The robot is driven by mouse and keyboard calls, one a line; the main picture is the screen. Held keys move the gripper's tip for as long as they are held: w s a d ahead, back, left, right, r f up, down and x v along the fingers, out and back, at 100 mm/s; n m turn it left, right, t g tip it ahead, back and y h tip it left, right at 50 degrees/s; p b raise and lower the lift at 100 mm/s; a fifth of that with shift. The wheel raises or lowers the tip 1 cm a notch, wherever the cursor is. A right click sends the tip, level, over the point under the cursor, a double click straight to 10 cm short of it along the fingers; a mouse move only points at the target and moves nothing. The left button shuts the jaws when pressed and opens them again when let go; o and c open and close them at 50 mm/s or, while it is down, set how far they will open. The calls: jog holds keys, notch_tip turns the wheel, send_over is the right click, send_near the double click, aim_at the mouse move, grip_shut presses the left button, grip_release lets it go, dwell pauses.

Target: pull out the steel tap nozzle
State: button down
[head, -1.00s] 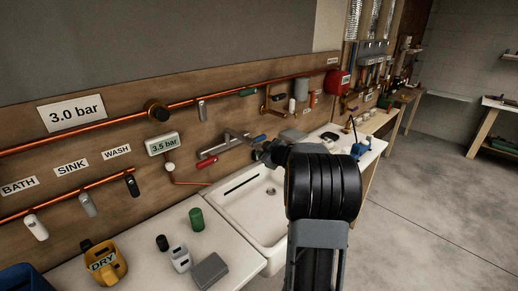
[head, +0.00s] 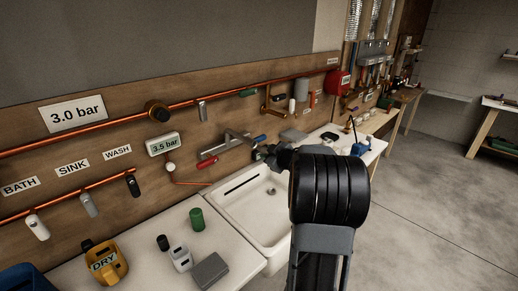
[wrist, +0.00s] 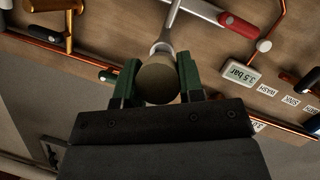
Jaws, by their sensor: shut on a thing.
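The steel tap nozzle (wrist: 158,82) is a short round piece between the two green fingers of my gripper (wrist: 157,78) in the wrist view. My gripper is shut on it. The grey tap spout (wrist: 168,28) reaches to the nozzle's edge; I cannot tell whether the two are joined or apart. In the head view the tap (head: 236,140) comes out of the wooden board above the sink, with a red lever (head: 207,162) and a blue lever. My gripper (head: 259,153) is at the spout's end there, and my black wrist hides most of the nozzle.
The white sink (head: 245,206) lies below the tap. Copper pipes (head: 120,127) run along the board. Open floor lies to the right.

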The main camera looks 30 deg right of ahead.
jog(key=shift+s+d, duration=0.15)
jog(key=shift+s, duration=0.55)
jog(key=shift+s+d, duration=0.1)
jog(key=shift+s, duration=0.55)
